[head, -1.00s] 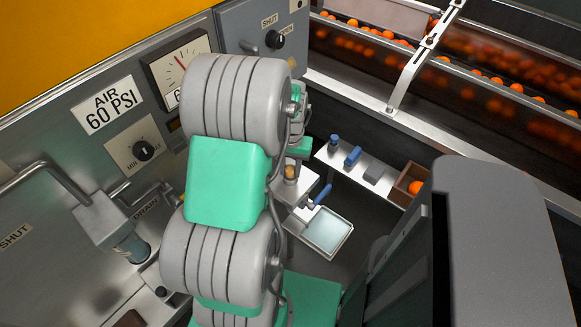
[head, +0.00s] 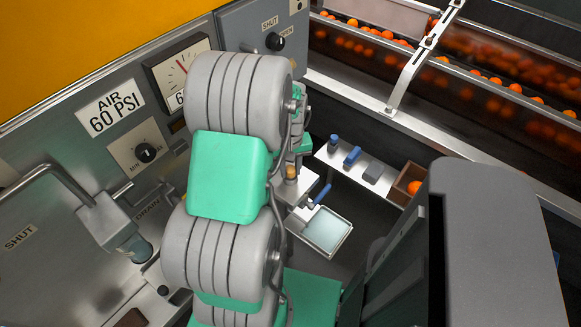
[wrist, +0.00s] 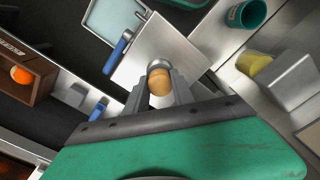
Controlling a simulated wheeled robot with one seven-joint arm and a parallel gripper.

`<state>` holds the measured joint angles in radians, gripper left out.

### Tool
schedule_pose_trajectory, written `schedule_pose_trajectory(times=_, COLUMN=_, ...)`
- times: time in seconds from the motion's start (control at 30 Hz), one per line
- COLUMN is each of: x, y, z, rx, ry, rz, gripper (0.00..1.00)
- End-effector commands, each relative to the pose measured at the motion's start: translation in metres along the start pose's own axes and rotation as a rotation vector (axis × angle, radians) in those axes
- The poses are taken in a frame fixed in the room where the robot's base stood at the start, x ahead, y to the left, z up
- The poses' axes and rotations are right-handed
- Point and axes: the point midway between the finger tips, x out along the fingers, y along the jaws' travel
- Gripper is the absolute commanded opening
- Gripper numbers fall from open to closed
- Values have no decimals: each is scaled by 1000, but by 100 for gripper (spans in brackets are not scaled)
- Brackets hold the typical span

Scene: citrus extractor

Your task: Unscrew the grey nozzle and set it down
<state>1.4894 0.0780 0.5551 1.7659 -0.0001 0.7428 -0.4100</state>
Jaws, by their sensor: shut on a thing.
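In the wrist view my gripper (wrist: 160,92) has one grey finger on each side of a round tan piece (wrist: 160,84) and is shut on it. A grey metal ring (wrist: 159,64) shows just beyond the tan piece, over a pale metal block (wrist: 150,42). I cannot tell whether the ring and tan piece are one part, or which is the grey nozzle. In the head view the tan piece (head: 291,173) shows above the block, right of my arm. My fingers are hidden there behind my arm.
A blue-handled valve (head: 320,194) and a shallow pale tray (head: 326,231) lie beside the block. A metal ledge (head: 345,172) holds small blue and grey parts and a brown box (head: 401,189) with an orange. A control panel (head: 122,140) stands left; a green cup (wrist: 247,14) is near the block.

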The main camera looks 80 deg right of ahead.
Motion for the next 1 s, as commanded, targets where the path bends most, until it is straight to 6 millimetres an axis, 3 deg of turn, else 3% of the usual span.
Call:
schedule_pose_trajectory(times=0.5, x=0, y=0, z=0, rx=-150, ry=0, rz=0, gripper=0)
schedule_pose_trajectory(times=0.53, x=0, y=0, z=0, rx=-150, ry=0, rz=0, gripper=30)
schedule_pose_trajectory(times=0.6, x=0, y=0, z=0, rx=-149, ry=0, rz=0, gripper=36)
schedule_pose_trajectory(times=0.67, x=0, y=0, z=0, rx=-149, ry=0, rz=0, gripper=41)
schedule_pose_trajectory(times=0.87, x=0, y=0, z=0, rx=-148, ry=0, rz=0, gripper=41)
schedule_pose_trajectory(times=1.0, x=-1, y=0, z=0, rx=-34, ry=-1, rz=0, gripper=41)
